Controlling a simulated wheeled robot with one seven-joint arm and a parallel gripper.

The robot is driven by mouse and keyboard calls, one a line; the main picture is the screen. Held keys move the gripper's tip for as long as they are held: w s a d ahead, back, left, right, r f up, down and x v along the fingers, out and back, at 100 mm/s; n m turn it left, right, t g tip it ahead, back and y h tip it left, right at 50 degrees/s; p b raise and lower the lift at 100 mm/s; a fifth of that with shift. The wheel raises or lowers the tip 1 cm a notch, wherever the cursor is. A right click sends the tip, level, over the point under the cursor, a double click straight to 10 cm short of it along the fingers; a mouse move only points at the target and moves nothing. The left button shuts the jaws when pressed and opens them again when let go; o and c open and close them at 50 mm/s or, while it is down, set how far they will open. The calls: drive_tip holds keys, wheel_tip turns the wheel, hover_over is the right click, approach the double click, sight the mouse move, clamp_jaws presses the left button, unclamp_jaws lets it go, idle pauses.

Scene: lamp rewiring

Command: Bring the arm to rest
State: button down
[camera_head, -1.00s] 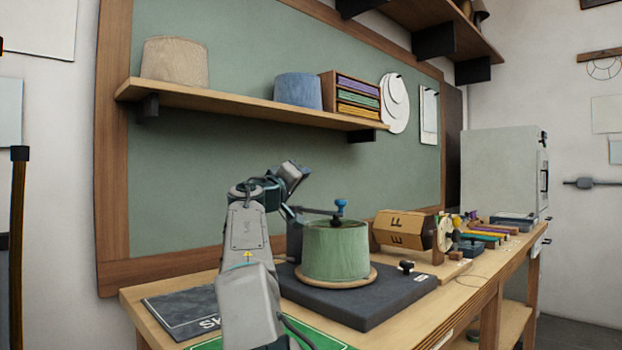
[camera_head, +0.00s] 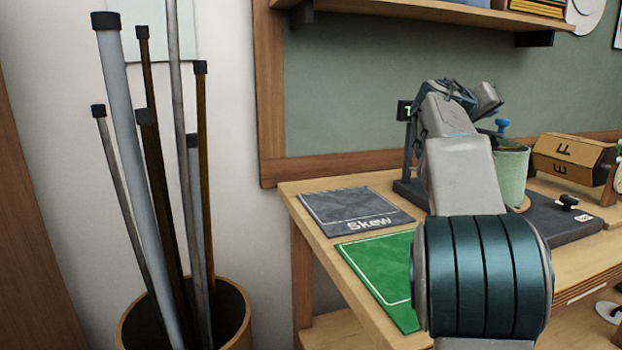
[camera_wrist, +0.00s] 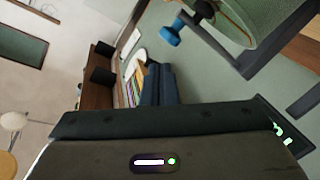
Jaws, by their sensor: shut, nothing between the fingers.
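My arm stands raised and bent over the workbench in the head view. Its end is partly hidden behind my own links, and its fingertips are not clear there. In the wrist view my gripper (camera_wrist: 158,84) shows as dark fingers, shut with nothing between them. A green drum-shaped shade (camera_head: 511,172) stands on a dark base (camera_head: 560,222), to the right of and behind my arm. The blue knob (camera_head: 502,126) above it also shows near the top of the wrist view (camera_wrist: 170,36), apart from my fingers.
A dark mat marked "Skew" (camera_head: 352,210) and a green mat (camera_head: 375,268) lie at the bench's left end. A bin (camera_head: 240,332) of several tall capped rods (camera_head: 130,160) stands left of the bench. A wooden block marked with letters (camera_head: 572,155) stands right. A shelf (camera_head: 440,20) hangs above.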

drive_tip(key=s+a+f+n+g+y+p, duration=0.1)
drive_tip(key=s+a+f+y+p, duration=0.3)
drive_tip(key=s+a+p, duration=0.4)
drive_tip(key=s+a+f+n+g+y+p, duration=0.1)
drive_tip(key=s+a+f+g+y+p, duration=0.2)
drive_tip(key=s+a+p, duration=0.5)
drive_tip(key=s+a+f+g+y+p, duration=0.2)
drive_tip(key=s+a+f+y+p, duration=0.4)
drive_tip(key=s, duration=1.3)
drive_tip(key=shift+s+a+n+g+y+p, duration=0.3)
drive_tip(key=shift+a+n+y+p, duration=0.15)
drive_tip(key=shift+a+p, duration=0.75)
drive_tip(key=shift+a, duration=0.2)
